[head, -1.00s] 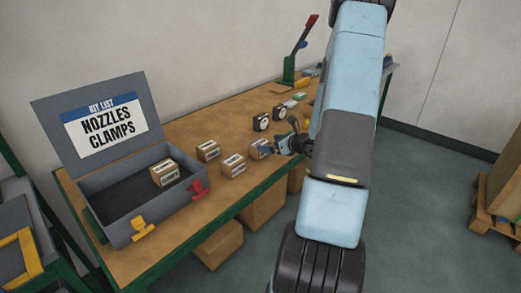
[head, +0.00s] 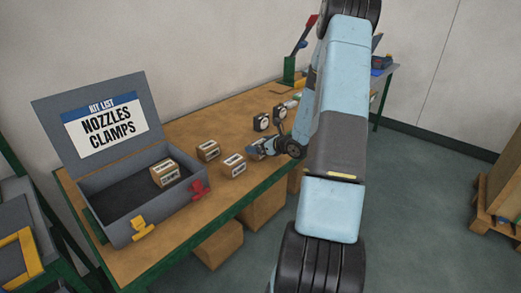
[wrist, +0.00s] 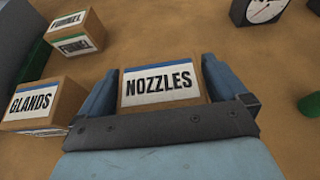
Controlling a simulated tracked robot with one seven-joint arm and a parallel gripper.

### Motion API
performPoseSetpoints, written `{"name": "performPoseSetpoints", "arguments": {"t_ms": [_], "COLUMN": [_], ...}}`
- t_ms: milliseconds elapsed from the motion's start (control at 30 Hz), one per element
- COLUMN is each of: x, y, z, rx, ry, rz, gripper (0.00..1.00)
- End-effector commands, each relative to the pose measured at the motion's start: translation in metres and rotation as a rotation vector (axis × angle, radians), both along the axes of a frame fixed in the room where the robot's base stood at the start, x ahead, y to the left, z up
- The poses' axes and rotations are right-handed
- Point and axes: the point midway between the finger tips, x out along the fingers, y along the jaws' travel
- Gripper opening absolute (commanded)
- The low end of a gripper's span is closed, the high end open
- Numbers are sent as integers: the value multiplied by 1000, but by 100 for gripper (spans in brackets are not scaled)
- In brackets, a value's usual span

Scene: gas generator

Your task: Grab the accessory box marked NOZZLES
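The box marked NOZZLES (wrist: 160,82) is a small brown carton with a blue-and-white label, standing on the wooden bench. In the wrist view it sits between the two blue fingers of my gripper (wrist: 161,75), one finger on each side. The fingers are spread about the box's width and look open; narrow gaps seem to show, though contact is hard to judge. In the head view my gripper (head: 258,149) is low over the bench and largely covers this box. The kit case (head: 160,215) stands open at the left, its lid card (head: 107,125) reading NOZZLES and CLAMPS.
A GLANDS box (wrist: 45,103) and another carton (wrist: 76,34), apparently marked FUNNEL, stand left of my gripper. One carton (head: 164,173) lies inside the case. Dial gauges (head: 261,122) and a red-handled lever tool (head: 302,45) are farther back. Bare bench shows right of the NOZZLES box.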

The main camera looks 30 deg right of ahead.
Motion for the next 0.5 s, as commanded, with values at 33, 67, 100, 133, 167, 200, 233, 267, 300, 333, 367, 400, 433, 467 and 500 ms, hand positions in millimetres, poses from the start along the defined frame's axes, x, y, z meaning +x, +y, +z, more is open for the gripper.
{"name": "performPoseSetpoints", "arguments": {"t_ms": [33,67,100,133,167,200,233,267,300,333,367,400,433,467,500], "x": [0,0,0,0,0,0,0,0,0,0,0,0,0,0,0], "y": [0,0,0,0,0,0,0,0,0,0,0,0,0,0,0], "z": [0,0,0,0,0,0,0,0,0,0,0,0,0,0,0], "rx": [0,0,0,0,0,0,0,0,0,0,0,0,0,0,0], "ry": [0,0,0,0,0,0,0,0,0,0,0,0,0,0,0], "rz": [0,0,0,0,0,0,0,0,0,0,0,0,0,0,0], "gripper": [94,91,88,85,82,78,75,72,68,66,63,59,56,53,53]}}
